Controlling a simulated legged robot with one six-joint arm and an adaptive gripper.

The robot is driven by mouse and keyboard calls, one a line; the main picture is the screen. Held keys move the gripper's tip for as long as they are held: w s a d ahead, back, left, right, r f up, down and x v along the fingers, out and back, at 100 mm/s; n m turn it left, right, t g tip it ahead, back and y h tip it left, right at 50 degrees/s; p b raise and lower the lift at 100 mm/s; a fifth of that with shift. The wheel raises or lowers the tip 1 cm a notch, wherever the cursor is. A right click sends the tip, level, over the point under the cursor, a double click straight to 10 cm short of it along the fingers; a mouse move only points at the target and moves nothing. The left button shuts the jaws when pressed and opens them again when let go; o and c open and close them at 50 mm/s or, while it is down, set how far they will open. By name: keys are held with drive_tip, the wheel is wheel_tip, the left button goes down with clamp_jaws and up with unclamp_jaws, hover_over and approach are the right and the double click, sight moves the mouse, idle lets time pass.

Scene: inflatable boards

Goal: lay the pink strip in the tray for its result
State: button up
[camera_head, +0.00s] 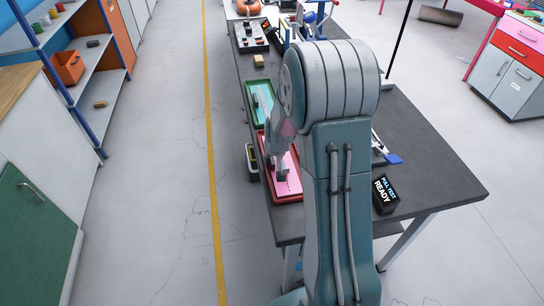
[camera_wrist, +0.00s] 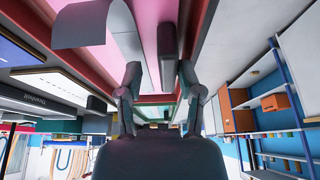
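A red tray (camera_head: 297,199) with a pink floor lies on the dark bench, partly hidden by my arm. Pink surface (camera_wrist: 149,28) fills the upper middle of the wrist view; I cannot separate a pink strip from the tray floor there. My gripper (camera_head: 281,172) points down over the red tray. In the wrist view its two fingers (camera_wrist: 162,85) stand apart, and I see nothing clearly clamped between them.
A green tray (camera_head: 252,89) lies behind the red one, with a pale strip in it. A small tan block (camera_head: 258,61) and a switch box (camera_head: 251,35) are farther back.

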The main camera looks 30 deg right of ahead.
drive_tip(key=shift+a+r, duration=0.25)
drive_tip(key=shift+r, duration=0.2)
drive_tip(key=s+a+r+n, duration=0.1)
drive_tip(key=s+a+r, duration=0.4)
drive_tip(key=r, duration=0.5)
drive_tip(key=s+a+r, duration=0.3)
drive_tip(key=s+r, duration=0.4)
drive_tip(key=r, duration=0.2)
drive_tip(key=s+a+r+n, duration=0.1)
drive_tip(key=s+a+r, duration=0.1)
drive_tip(key=s, duration=0.4)
drive_tip(key=s+a+r+n+t+y, duration=0.1)
drive_tip(key=s+a+r, duration=0.1)
drive_tip(key=s+a, duration=0.2)
drive_tip(key=s, duration=0.3)
drive_tip(key=shift+s+a+r, duration=0.2)
drive_tip(key=shift+s, duration=0.1)
